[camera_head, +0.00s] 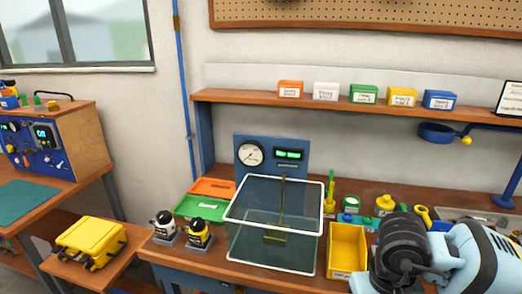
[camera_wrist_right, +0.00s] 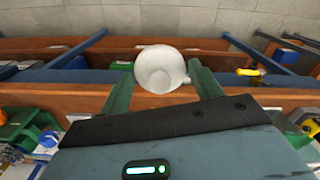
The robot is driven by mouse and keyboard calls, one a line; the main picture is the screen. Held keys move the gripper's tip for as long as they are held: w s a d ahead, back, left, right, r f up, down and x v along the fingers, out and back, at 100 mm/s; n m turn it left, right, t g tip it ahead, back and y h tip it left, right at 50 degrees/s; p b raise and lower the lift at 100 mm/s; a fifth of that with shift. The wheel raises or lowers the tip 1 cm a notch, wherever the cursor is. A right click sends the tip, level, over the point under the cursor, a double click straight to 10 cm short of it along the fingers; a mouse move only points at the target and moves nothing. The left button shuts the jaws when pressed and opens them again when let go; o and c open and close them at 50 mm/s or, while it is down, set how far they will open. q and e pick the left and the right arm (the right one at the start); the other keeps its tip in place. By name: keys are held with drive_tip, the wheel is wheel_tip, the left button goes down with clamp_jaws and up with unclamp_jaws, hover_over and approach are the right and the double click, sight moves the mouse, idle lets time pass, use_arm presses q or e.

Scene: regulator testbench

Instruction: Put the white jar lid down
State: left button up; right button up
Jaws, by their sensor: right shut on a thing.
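The white jar lid (camera_wrist_right: 160,68) is a round, pale disc seen face-on in the right wrist view. My right gripper (camera_wrist_right: 163,82) has its two green fingers on either side of the lid and is shut on it. In the head view, my right arm fills the lower right and the lid is not visible. A small container with a green and white top (camera_head: 350,203) stands on the bench behind the yellow bin; I cannot tell if it is the lid's jar. My left gripper is not in view.
A clear box with white rims (camera_head: 322,225) stands mid-bench, beside an open yellow bin (camera_head: 347,240). Green and orange trays (camera_head: 190,207) and two small bottles (camera_head: 163,222) are to the left. Several bottles crowd the bench behind the bin. Coloured boxes line the shelf (camera_head: 240,96).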

drive_tip(key=s+f, duration=0.4)
drive_tip(key=f, duration=1.1)
drive_tip(key=shift+d, duration=0.15)
